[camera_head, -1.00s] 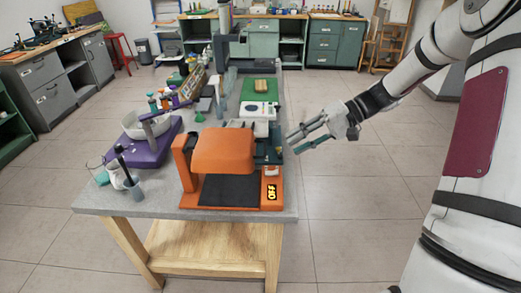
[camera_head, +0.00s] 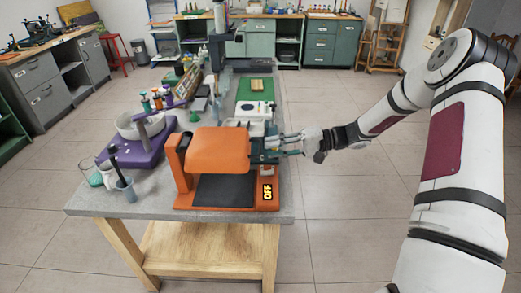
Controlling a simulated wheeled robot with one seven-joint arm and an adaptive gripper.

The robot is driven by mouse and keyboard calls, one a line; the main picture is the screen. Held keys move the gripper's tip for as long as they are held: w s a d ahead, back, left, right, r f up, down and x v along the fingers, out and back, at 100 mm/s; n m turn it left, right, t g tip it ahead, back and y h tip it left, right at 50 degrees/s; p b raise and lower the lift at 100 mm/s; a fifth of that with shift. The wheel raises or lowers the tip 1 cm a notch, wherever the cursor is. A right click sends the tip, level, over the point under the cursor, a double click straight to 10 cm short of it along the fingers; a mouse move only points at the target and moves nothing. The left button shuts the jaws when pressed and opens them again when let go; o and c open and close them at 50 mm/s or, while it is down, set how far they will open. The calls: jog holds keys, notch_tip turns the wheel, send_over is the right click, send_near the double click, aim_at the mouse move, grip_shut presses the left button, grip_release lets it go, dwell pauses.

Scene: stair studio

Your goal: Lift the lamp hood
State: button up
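The orange lamp hood (camera_head: 220,150) is held by an orange post (camera_head: 180,163) on its left, above an orange base with a black pad (camera_head: 224,190) and an "OFF" display (camera_head: 267,193) at the right. The hood looks level, with a gap between it and the pad. My gripper (camera_head: 281,142) reaches in from the right, its fingers pointing left, just right of the hood's right end. Teal-grey parts overlap the fingertips there. I cannot tell whether the fingers touch the hood or how far apart they are.
A purple stand with a white bowl (camera_head: 130,124) is left of the lamp. Small beakers and a dark-handled tool stand at the table's left edge. Behind the lamp are a white device (camera_head: 255,110) and a green mat (camera_head: 257,89). Floor right of the table (camera_head: 340,220) is clear.

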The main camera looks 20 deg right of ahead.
aim_at(260, 149)
jog(key=shift+x, duration=2.45)
grip_shut()
jog(key=shift+p, duration=0.3)
